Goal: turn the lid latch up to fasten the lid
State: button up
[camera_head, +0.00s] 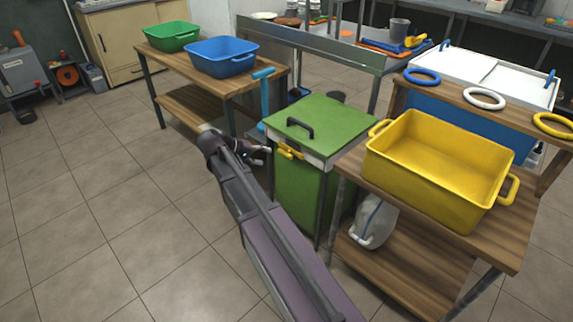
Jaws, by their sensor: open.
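The green lid (335,118) with a black handle lies flat on top of the green press cabinet (300,195). A yellow latch (290,152) is on the front edge, just under the lid, and looks to lie roughly sideways. My gripper (264,155) is open and empty, just left of the latch. A small gap seems to separate them, but I cannot tell the depth between them. My arm hides part of the cabinet's left side.
A blue upright lever (264,92) stands at the press's left rear. A wooden table (346,167) with a yellow tub (375,172) adjoins on the right. Another table (160,62) with a green tub (173,44) and blue tub (232,66) stands behind.

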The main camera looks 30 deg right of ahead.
aim_at(282, 153)
jog(key=w+f+m+h+b, duration=0.1)
jog(key=w+f+h+b, duration=0.5)
jog(key=b, duration=0.9)
jog(key=shift+w+a+f+b, duration=0.35)
jog(key=shift+w+f, duration=0.85)
jog(key=shift+w, duration=0.4)
jog(key=shift+d, duration=0.15)
jog(key=d, duration=0.9)
jog(key=d+f+b, duration=0.1)
jog(key=d, duration=0.3)
jog(key=shift+s+d, duration=0.2)
jog(key=shift+s, duration=0.05)
